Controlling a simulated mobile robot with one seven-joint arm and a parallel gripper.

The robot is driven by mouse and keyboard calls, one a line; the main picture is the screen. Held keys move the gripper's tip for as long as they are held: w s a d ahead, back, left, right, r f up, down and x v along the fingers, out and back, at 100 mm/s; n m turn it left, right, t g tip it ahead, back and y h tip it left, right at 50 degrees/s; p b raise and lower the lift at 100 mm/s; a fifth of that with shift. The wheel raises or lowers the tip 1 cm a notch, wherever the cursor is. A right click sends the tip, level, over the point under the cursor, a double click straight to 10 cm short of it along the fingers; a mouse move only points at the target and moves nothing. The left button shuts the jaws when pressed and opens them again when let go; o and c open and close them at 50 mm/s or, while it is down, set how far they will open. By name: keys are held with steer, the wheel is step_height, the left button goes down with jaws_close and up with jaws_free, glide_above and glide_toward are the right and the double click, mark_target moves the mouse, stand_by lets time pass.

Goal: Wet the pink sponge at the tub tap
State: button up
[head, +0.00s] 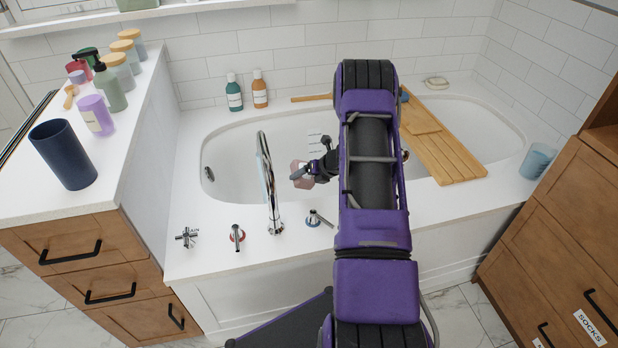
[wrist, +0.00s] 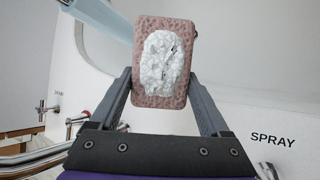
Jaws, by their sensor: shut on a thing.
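The pink sponge (wrist: 160,65) is held upright between the two fingers of my gripper (wrist: 159,84) in the wrist view, with a white foamy patch on its face. In the head view the sponge (head: 298,171) is over the near side of the tub, just right of the tall curved tub tap (head: 268,185). My gripper (head: 311,173) is partly hidden by my arm. A pale blue band, seemingly running water, hangs from the spout; it crosses the upper left of the wrist view, close to the sponge. Whether it touches is unclear.
The red-marked handle (head: 237,236) and blue-marked handle (head: 314,219) flank the tap. A cross handle (head: 187,237) is further left. A wooden bath tray (head: 440,150) spans the tub at right. Two bottles (head: 234,94) stand on the back rim. A dark cup (head: 63,155) stands on the left counter.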

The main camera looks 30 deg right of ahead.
steer(key=w+a+f, duration=0.2)
steer(key=w+a, duration=0.5)
steer(key=a, duration=0.3)
steer(key=shift+w+f+b, duration=0.25)
steer(key=shift+f+b, duration=0.05)
steer(key=shift+a, duration=0.1)
stand_by(0.5)
steer(key=shift+d, duration=0.2)
steer(key=shift+w+d, duration=0.15)
steer(key=shift+d, duration=0.25)
steer(key=shift+a, duration=0.15)
steer(key=shift+a, duration=0.45)
steer(key=shift+s, duration=0.2)
steer(key=shift+s+d, duration=0.3)
steer(key=shift+s, duration=1)
steer(key=shift+s+d, duration=0.35)
steer(key=shift+s, duration=0.9)
steer(key=shift+s+d, duration=0.3)
steer(key=shift+s, duration=1)
